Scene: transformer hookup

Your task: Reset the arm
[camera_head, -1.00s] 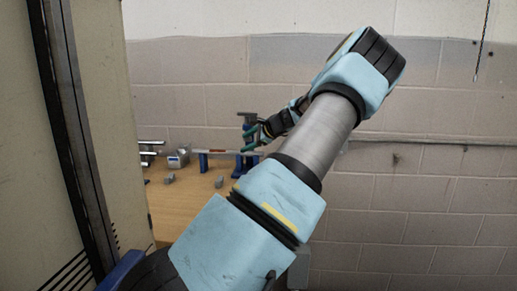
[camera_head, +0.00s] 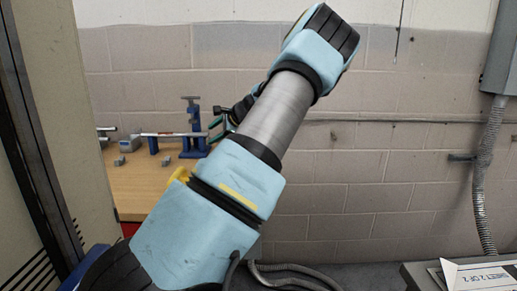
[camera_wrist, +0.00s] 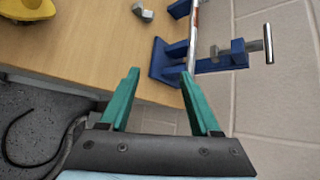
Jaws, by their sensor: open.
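My gripper (camera_wrist: 160,74) is open and empty, its two teal fingers apart in the wrist view. In the head view only part of my gripper (camera_head: 215,132) shows, behind my arm and just right of the blue stand (camera_head: 191,118). A thin rod (camera_head: 165,134) with a red-and-white part lies across blue supports on the wooden table (camera_head: 137,188). I cannot judge the exact gap between the fingers and the stand.
Small grey parts (camera_head: 129,144) lie on the table's left. A yellow object (camera_wrist: 22,28) is at its near edge. A tall beige panel (camera_head: 50,120) borders the left. A grey box (camera_head: 499,60) with a conduit (camera_head: 482,180) is on the right wall.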

